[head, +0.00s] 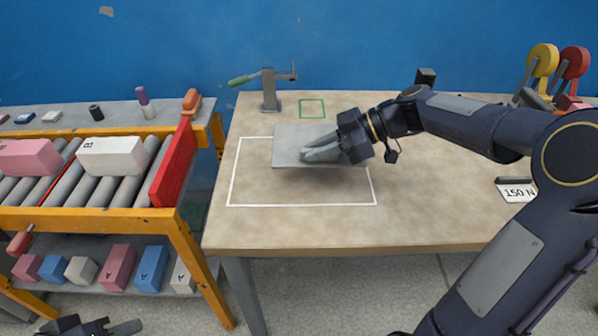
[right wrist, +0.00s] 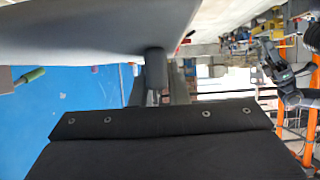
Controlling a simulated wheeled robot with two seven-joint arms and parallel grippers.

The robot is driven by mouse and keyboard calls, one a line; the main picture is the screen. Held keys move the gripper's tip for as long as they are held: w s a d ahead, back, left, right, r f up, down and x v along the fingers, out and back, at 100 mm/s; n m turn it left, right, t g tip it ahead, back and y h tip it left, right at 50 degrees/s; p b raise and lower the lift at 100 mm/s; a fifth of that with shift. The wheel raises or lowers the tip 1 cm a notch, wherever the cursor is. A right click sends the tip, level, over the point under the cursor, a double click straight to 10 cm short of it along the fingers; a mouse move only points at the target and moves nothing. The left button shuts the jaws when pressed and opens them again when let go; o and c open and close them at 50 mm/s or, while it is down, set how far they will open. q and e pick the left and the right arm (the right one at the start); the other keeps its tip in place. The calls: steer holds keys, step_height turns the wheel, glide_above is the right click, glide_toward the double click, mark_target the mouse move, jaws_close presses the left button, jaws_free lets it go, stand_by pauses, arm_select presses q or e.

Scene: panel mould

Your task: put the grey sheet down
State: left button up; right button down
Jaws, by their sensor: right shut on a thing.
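The grey sheet (head: 290,140) is a thin flat plate over the upper right part of the white outlined rectangle on the table (head: 450,220). It hides part of the outline's far edge. My right gripper (head: 312,152) is shut on the sheet, reaching in from the right. In the right wrist view the sheet (right wrist: 90,25) fills the top, with the gripper fingers (right wrist: 155,75) against it. I cannot tell whether the sheet touches the table. My left gripper (head: 100,328) shows only partly at the bottom left edge, away from the sheet; its opening is unclear.
A clamp with a green handle (head: 268,88) stands at the table's back left, beside a small green outlined square (head: 312,108). A 150 N label (head: 516,191) lies at the right. A roller rack (head: 100,213) with blocks stands left. The table's front is clear.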

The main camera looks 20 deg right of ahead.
glide_above(292, 184)
steer(key=f, duration=0.5)
steer(key=shift+s+d+f, duration=0.25)
steer(key=shift+s+d, duration=0.05)
steer(key=shift+d, duration=0.05)
steer(key=f, duration=0.4)
steer(key=shift+w+a, duration=0.3)
steer(key=c, duration=1.4)
jaws_free()
steer(key=shift+f, duration=0.1)
